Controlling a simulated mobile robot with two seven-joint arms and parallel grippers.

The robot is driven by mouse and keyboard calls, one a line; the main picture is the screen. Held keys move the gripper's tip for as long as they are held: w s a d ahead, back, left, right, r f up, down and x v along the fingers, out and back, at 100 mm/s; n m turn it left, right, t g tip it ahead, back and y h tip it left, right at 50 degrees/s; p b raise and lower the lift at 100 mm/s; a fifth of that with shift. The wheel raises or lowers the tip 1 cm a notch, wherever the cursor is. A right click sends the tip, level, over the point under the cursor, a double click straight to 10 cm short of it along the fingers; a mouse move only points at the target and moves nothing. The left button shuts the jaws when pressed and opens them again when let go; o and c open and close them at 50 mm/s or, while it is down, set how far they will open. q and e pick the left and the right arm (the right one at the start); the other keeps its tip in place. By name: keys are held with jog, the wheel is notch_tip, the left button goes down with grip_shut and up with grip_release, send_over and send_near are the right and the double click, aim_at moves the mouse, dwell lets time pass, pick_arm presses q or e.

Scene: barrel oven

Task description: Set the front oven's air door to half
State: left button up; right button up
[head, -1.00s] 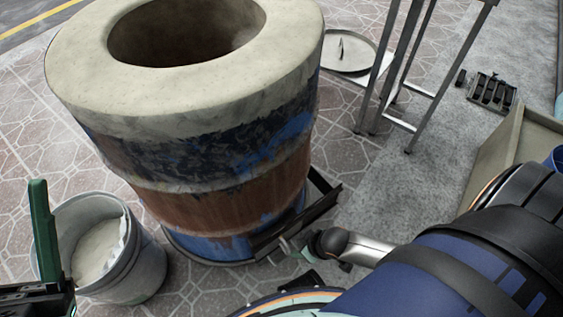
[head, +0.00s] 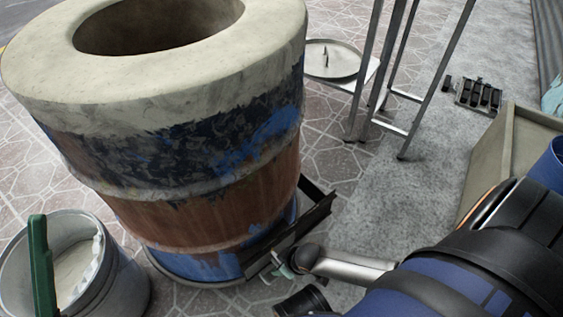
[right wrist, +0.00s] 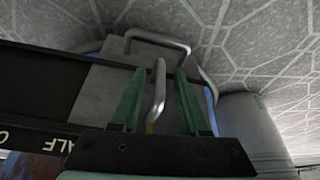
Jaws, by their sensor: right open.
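The barrel oven (head: 190,205), blue and rust with a pale clay rim, stands at left centre in the head view. At its foot is a dark metal air-door frame (head: 318,212); in the right wrist view its label strip (right wrist: 35,138) shows upside-down letters, partly cut off. A grey plate (right wrist: 100,95) there, apparently the air door, has a bent metal handle (right wrist: 157,90). My right gripper (right wrist: 160,105) is open, its green fingers on either side of the handle; contact is unclear. It also shows at the oven's foot (head: 285,268). My left gripper shows only one green finger (head: 41,262).
A grey bucket (head: 125,285) with pale contents stands left of the oven, behind my left finger. A metal stand (head: 428,80) and a round lid (head: 333,58) are behind right. A beige box (head: 490,160) stands at right. Paving between oven and box is partly free.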

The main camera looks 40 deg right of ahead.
grip_shut()
dwell(0.3)
dwell(1.1)
